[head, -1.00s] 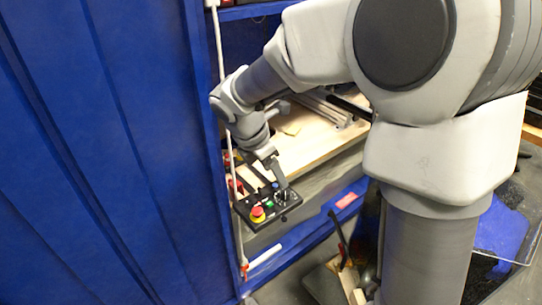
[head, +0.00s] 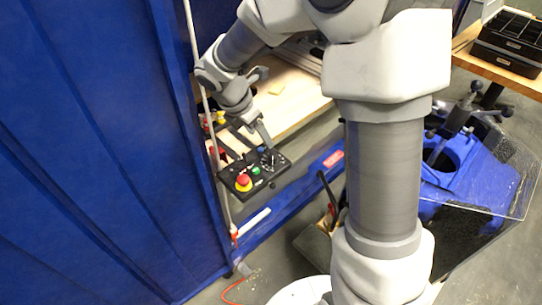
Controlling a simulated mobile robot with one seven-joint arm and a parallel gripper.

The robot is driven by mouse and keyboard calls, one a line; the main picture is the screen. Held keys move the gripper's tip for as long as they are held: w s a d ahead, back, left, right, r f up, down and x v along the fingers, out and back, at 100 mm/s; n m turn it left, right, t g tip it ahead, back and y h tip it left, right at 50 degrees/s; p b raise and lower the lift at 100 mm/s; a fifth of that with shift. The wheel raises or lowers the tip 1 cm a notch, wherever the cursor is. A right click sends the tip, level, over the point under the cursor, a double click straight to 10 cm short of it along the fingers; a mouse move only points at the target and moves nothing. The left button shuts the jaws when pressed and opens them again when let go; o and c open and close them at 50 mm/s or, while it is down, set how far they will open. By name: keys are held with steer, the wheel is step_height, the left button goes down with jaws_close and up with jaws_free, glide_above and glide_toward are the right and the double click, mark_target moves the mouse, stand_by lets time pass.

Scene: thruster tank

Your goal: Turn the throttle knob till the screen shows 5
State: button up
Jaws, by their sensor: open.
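The black control box (head: 228,193) sits at the edge of the wooden bench in the head view. It carries a red emergency button on a yellow base (head: 243,182), a green button (head: 256,170) and the throttle knob (head: 270,160) with pale dial marks around it. My gripper (head: 266,143) is open, pointing down just above and behind the knob. I cannot tell whether the fingers touch the knob. A small blue part (head: 261,150) shows beside the fingers. No screen reading can be made out.
A blue wall (head: 80,150) fills the left. The wooden bench (head: 290,100) lies behind the box. A blue frame with a clear panel (head: 480,180) stands at right, with black trays (head: 508,45) on a table behind it. A pale upright pole (head: 208,110) runs close left of my gripper.

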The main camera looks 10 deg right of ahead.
mark_target(272, 156)
steer(key=b+x, duration=0.3)
steer(key=x, duration=0.8)
steer(key=shift+d+f, duration=0.15)
steer(key=shift+f, duration=0.05)
jaws_close()
